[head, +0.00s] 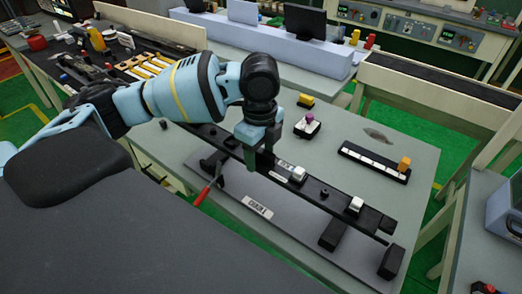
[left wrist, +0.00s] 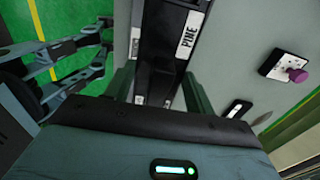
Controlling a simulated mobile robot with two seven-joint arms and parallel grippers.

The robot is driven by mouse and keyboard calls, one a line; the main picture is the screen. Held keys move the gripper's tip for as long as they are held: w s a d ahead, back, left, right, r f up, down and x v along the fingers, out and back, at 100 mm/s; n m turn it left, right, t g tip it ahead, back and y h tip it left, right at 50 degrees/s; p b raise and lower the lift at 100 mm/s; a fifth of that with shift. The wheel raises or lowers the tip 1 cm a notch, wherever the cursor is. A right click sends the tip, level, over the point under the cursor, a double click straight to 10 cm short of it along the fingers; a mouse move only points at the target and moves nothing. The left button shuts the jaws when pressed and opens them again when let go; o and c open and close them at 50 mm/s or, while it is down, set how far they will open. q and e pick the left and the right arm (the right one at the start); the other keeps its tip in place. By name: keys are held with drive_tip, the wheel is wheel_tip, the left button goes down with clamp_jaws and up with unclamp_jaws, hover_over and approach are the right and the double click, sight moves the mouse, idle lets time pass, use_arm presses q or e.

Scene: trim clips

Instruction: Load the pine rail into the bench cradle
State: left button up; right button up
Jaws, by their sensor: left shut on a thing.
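My left gripper (head: 260,152) points down at the dark pine rail (head: 325,195) and is shut on it near the middle of its length. In the left wrist view the rail (left wrist: 172,60), with a white PINE label, runs between the two green fingers (left wrist: 160,92). In the head view the rail lies lengthwise above the bench cradle, whose black supports (head: 335,236) show beneath it. I cannot tell whether the rail touches the supports. Silver pieces (head: 355,205) sit along the rail. My right gripper is not in view.
A red-handled lever (head: 202,195) stands at the cradle's left end.

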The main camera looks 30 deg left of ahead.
use_arm(q)
drive_tip(key=shift+w+r+p, duration=0.1)
drive_tip(key=shift+w+p, duration=0.05)
drive_tip(key=shift+p, duration=0.2)
drive_tip(key=shift+f+b, duration=0.4)
drive_tip(key=shift+f, duration=4.05)
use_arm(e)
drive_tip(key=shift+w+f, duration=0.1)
use_arm(q)
drive_tip(key=shift+d+f, duration=0.1)
drive_tip(key=shift+d, duration=1)
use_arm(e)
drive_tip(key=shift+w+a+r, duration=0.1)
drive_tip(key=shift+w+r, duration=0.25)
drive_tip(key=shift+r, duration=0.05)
use_arm(q)
drive_tip(key=o, duration=1.3)
drive_tip(key=shift+d, duration=0.1)
